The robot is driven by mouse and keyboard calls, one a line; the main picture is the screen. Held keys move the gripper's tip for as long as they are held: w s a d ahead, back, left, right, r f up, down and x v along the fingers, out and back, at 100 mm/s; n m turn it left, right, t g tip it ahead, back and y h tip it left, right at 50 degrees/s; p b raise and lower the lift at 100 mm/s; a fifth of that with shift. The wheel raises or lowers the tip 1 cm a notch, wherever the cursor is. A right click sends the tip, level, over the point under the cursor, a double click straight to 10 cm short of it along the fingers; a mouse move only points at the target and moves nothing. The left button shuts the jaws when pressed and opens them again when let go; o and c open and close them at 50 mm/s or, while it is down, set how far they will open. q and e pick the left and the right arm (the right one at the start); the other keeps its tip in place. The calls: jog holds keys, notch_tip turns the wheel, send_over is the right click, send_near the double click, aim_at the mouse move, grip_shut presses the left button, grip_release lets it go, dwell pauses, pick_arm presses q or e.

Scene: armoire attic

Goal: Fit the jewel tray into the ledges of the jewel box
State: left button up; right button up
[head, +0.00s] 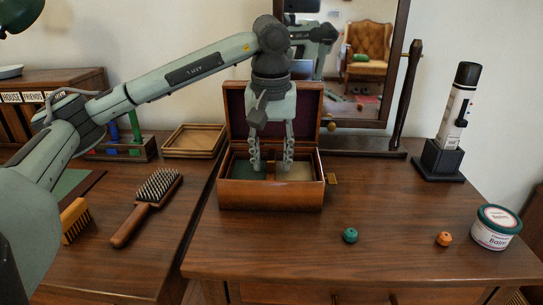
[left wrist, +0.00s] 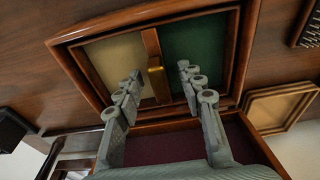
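The jewel box (head: 270,194) is a brown wooden box standing on the dresser with its lid raised, lined dark red. Inside it lies the jewel tray (left wrist: 128,55), with a beige and a green compartment split by a wooden divider with a brass grip. It looks roughly level within the box walls; whether it rests on the ledges cannot be told. My left gripper (head: 271,166) points down into the box. Its fingers (left wrist: 157,84) are open, one on each side of the divider, with visible gaps to it. My right gripper is not in view.
A mirror (head: 363,60) stands behind the box. A white and black cylinder in a stand (head: 457,110), a balm tin (head: 495,228) and two small beads, teal (head: 350,235) and orange (head: 444,239), are to the right. A hairbrush (head: 148,203) and wooden tray (head: 194,141) lie left.

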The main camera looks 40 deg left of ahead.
aim_at(271, 160)
pick_arm(q)
jog(key=shift+r, duration=0.1)
notch_tip(271, 160, up, 12)
jog(key=s, duration=0.1)
jog(key=shift+s+d, duration=0.25)
jog(key=shift+d, duration=0.2)
jog(key=shift+f, duration=0.2)
